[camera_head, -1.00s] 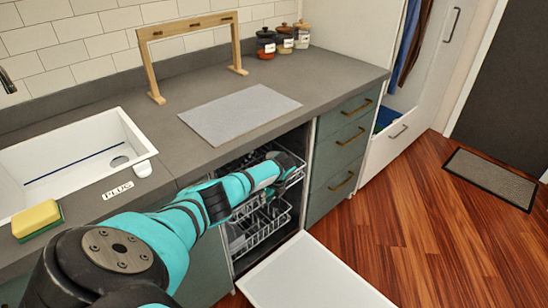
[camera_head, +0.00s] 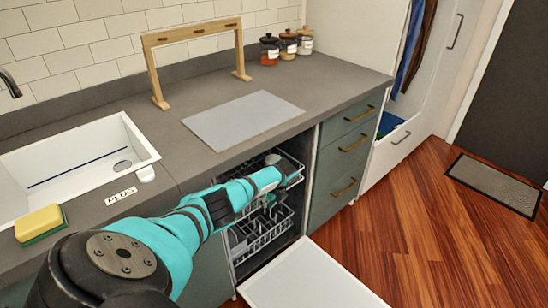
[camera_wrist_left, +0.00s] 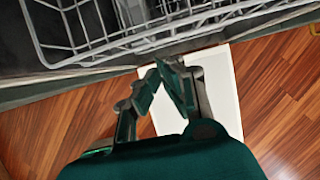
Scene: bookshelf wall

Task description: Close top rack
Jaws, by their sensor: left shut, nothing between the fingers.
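The dishwasher stands open under the counter. Its top rack (camera_head: 296,166) of pale wire is partly hidden behind my left arm in the head view. It looks at least partly pulled out; how far I cannot tell. The top of the wrist view shows rack wires (camera_wrist_left: 150,35), most likely the same rack. My left gripper (camera_wrist_left: 168,70) is shut and empty, its fingertips just in front of the rack's edge, seemingly apart from it. In the head view the left gripper (camera_head: 272,197) is at the dishwasher opening, small and partly hidden. My right gripper is not in view.
The open dishwasher door (camera_head: 312,277) lies low in front. The lower rack (camera_head: 262,228) is below the top one. Drawers (camera_head: 345,145) stand to the right, the countertop (camera_head: 330,85) is above. Wooden floor (camera_head: 440,235) is clear at right.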

